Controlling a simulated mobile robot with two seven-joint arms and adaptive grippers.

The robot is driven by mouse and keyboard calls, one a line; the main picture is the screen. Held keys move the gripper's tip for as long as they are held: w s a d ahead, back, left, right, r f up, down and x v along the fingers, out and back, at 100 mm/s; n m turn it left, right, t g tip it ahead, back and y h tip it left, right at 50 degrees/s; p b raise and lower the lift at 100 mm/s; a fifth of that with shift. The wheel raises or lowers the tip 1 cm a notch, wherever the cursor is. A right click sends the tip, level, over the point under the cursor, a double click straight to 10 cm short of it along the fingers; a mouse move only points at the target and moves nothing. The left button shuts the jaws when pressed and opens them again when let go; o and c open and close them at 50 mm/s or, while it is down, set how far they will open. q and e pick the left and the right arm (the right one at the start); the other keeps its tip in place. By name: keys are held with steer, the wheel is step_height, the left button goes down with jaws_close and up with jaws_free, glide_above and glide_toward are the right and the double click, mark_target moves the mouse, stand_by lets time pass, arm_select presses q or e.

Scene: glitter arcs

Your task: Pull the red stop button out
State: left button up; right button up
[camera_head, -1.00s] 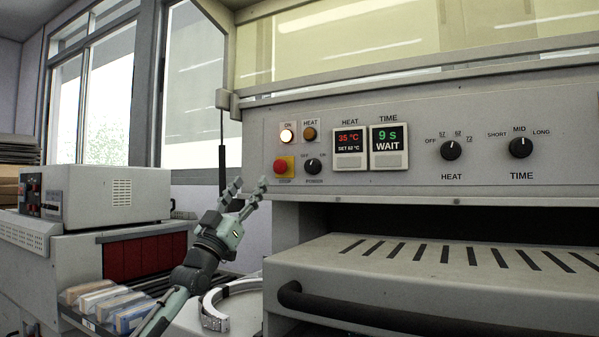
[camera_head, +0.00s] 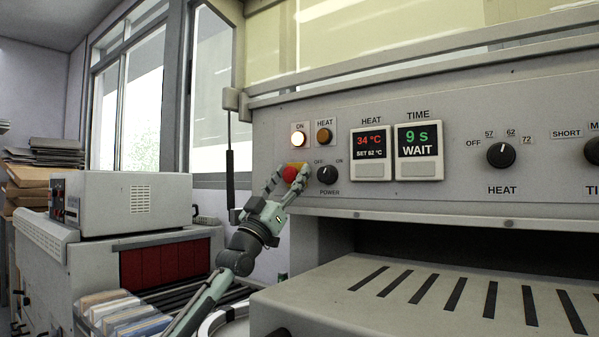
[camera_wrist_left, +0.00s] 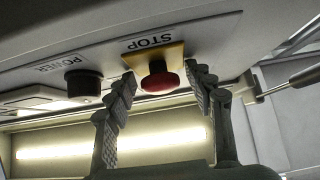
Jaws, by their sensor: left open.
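The red stop button (camera_head: 290,174) sits on a yellow plate at the left of the grey control panel (camera_head: 450,190). My left gripper (camera_head: 284,182) is open at the button, with its fingers on both sides of it in the head view. In the left wrist view the red button (camera_wrist_left: 158,80) shows between the two spread fingers of the left gripper (camera_wrist_left: 163,88), with a gap on each side. The yellow plate (camera_wrist_left: 150,57) is labelled STOP. My right gripper is not in view.
The black power knob (camera_head: 327,174) is close to the right of the button. The lit ON lamp (camera_head: 299,139) and the amber HEAT lamp (camera_head: 324,136) are above. A slotted tray (camera_head: 400,285) juts out below. A black strut (camera_head: 230,172) stands at the left.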

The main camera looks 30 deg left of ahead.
arm_select(q)
steer(key=shift+w+r, duration=0.1)
steer(key=shift+c, duration=0.5)
jaws_close()
steer(key=shift+s+h, duration=0.3)
steer(key=shift+s, duration=0.4)
steer(key=shift+o, duration=0.5)
jaws_free()
steer(key=v, duration=1.2)
